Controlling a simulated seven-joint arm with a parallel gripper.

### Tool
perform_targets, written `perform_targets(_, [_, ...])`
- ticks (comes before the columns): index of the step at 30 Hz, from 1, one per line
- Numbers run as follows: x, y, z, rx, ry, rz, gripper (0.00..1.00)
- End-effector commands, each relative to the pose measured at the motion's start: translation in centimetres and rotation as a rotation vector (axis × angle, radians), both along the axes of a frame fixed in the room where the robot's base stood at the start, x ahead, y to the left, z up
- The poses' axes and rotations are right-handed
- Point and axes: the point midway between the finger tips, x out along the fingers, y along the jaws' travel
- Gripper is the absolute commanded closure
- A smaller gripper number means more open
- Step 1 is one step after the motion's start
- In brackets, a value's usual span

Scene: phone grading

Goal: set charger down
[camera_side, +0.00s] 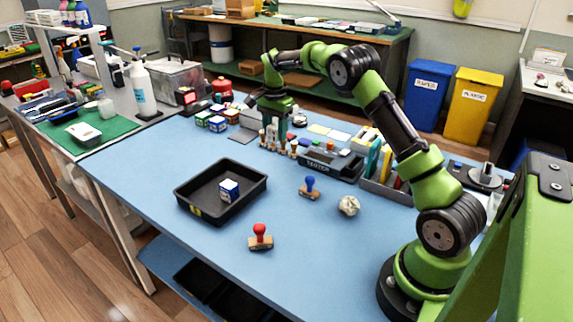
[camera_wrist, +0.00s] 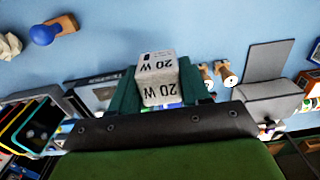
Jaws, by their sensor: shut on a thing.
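A light grey charger block (camera_wrist: 157,72) marked "20 W" shows between the dark green fingers of my gripper (camera_wrist: 158,88) in the wrist view. The fingers are shut on its two sides. In the side view my gripper (camera_side: 272,134) points down over the back middle of the blue table, near several small wooden-handled stamps. I cannot make out the charger clearly there, nor whether it touches the table.
A black tray (camera_side: 195,209) holds a white and blue cube (camera_side: 229,190). A red stamp (camera_side: 260,237), blue stamp (camera_side: 309,187) and crumpled paper (camera_side: 349,206) lie in front. A grey stand (camera_wrist: 272,98) is beside my gripper. The table's left front is clear.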

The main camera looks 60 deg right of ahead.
Motion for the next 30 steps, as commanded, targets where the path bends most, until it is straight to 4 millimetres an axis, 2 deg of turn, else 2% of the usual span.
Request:
perform_targets(6, [-0.2,0.2,-3.7,0.003,0.004,0.016,0.85])
perform_targets(11, [-0.2,0.1,-5.2,0.001,0.003,0.016,0.85])
perform_targets(18, [-0.2,0.1,-9.0,0.002,0.003,0.014,0.85])
perform_targets(21, [-0.2,0.1,-9.6,0.001,0.001,0.013,0.85])
perform_targets(30, [-0.1,0.1,-9.8,0.001,0.0,0.014,0.85])
